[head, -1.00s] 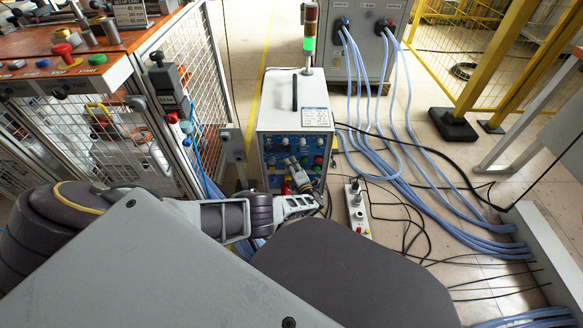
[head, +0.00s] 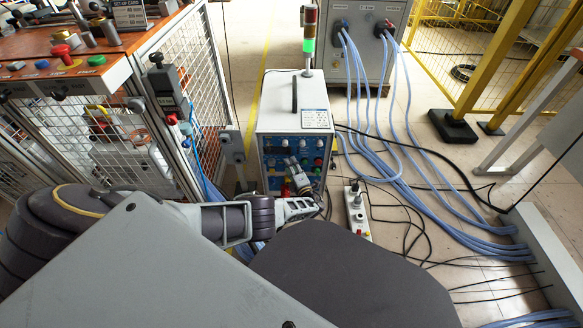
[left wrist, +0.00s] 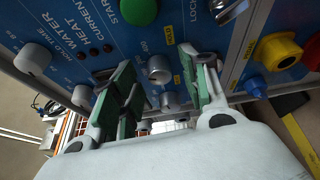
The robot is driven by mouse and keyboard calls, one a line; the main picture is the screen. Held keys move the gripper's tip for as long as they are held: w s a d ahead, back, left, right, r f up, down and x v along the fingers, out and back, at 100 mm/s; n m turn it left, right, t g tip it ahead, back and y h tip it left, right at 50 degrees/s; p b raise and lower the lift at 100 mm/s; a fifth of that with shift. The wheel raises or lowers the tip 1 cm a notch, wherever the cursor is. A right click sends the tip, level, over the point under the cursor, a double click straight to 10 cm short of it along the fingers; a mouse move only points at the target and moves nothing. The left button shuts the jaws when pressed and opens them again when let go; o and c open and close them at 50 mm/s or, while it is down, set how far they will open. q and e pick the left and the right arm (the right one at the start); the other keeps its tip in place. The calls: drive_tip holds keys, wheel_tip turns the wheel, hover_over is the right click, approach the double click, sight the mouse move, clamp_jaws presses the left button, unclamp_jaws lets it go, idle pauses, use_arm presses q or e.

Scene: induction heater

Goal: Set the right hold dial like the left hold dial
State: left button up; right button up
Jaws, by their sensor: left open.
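The heater box (head: 293,110) stands on the floor with its blue control panel (left wrist: 90,25) facing me. In the left wrist view the panel is tilted. Two grey dials, an upper one (left wrist: 160,68) and a lower one (left wrist: 168,102), sit near yellow labels, one reading HOLD. I cannot tell which is the left or right hold dial, nor read their settings. My left gripper (left wrist: 160,75) is open, with its green-padded fingers on either side of these dials. Contact cannot be told. In the head view my left gripper (head: 297,178) is at the panel's lower part. My right gripper is not in view.
A power strip (head: 356,210) and pale hoses (head: 400,175) lie right of the box. A caged bench (head: 120,70) stands left.

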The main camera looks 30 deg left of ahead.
use_arm(q)
drive_tip(key=shift+s+d, duration=0.15)
drive_tip(key=v, duration=1.1)
drive_tip(key=shift+s+d, duration=0.2)
drive_tip(key=shift+d, duration=0.05)
idle(0.6)
drive_tip(key=shift+d, duration=0.1)
idle(0.5)
